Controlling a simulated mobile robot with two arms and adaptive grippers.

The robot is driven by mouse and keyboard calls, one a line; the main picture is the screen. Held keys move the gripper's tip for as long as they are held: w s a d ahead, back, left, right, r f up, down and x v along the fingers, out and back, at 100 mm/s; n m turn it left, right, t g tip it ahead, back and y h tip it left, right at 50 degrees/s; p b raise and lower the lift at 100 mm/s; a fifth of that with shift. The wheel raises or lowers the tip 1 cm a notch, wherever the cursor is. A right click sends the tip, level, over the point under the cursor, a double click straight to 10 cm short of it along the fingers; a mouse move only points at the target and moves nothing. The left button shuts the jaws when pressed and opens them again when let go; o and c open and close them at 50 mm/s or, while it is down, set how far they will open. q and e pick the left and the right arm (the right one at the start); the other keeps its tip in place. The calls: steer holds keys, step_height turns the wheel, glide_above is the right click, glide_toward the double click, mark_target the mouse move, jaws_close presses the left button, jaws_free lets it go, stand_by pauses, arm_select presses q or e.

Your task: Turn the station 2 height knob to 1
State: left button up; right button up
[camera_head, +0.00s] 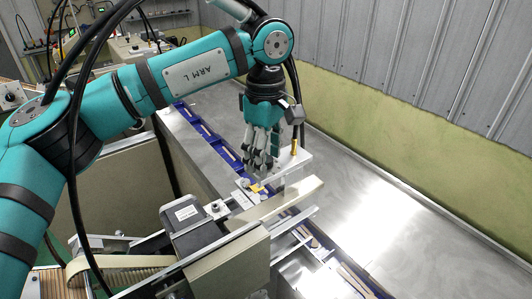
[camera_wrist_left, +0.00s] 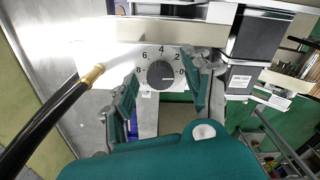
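The height knob (camera_wrist_left: 160,76) is a dark round knob on a white dial plate marked 0 to 8, in the left wrist view. Its pale pointer line seems to face right, near the 0. My left gripper (camera_wrist_left: 160,94) is open, with one finger on each side of the dial and a gap to the knob. In the head view my left gripper (camera_head: 262,160) points down above the machine's far end, and the knob there is hidden. No station number is readable. My right gripper is in neither view.
A black motor (camera_head: 190,222) and beige guide plates (camera_head: 235,262) stand near the gripper. A brass fitting (camera_head: 294,147) is close beside the fingers. A blue conveyor (camera_head: 205,132) runs behind. Another dial knob (camera_head: 10,97) sits at the far left. The metal table (camera_head: 400,225) is clear.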

arm_select(q)
step_height(320, 180, up, 12)
stand_by(0.6)
